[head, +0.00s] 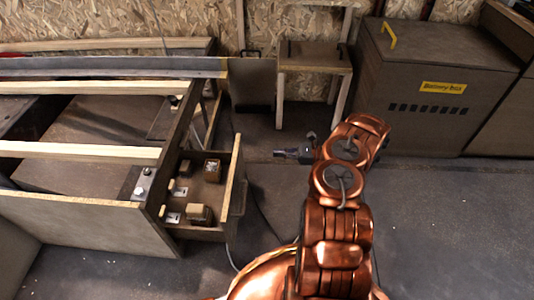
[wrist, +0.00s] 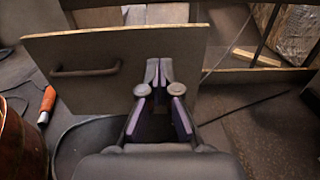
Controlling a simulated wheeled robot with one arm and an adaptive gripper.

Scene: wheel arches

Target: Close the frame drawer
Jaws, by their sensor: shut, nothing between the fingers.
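The frame drawer (head: 222,165) stands open, pulled out to the right from the end of the wooden frame (head: 178,125). It holds small blocks and cards. Its front panel faces right and also shows in the wrist view (wrist: 115,60), with a dark bar handle (wrist: 86,72) on its left part. My gripper (head: 276,153) is shut and empty, to the right of the drawer front and apart from it in the head view. In the wrist view the fingertips (wrist: 158,66) overlap the panel, right of the handle; contact cannot be seen there.
A brown box labelled "Battery box" (head: 425,95) stands at the back right. A cable (head: 262,215) lies on the floor by the drawer. An orange-handled tool (wrist: 47,101) lies at left in the wrist view. Floor right of the drawer is mostly clear.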

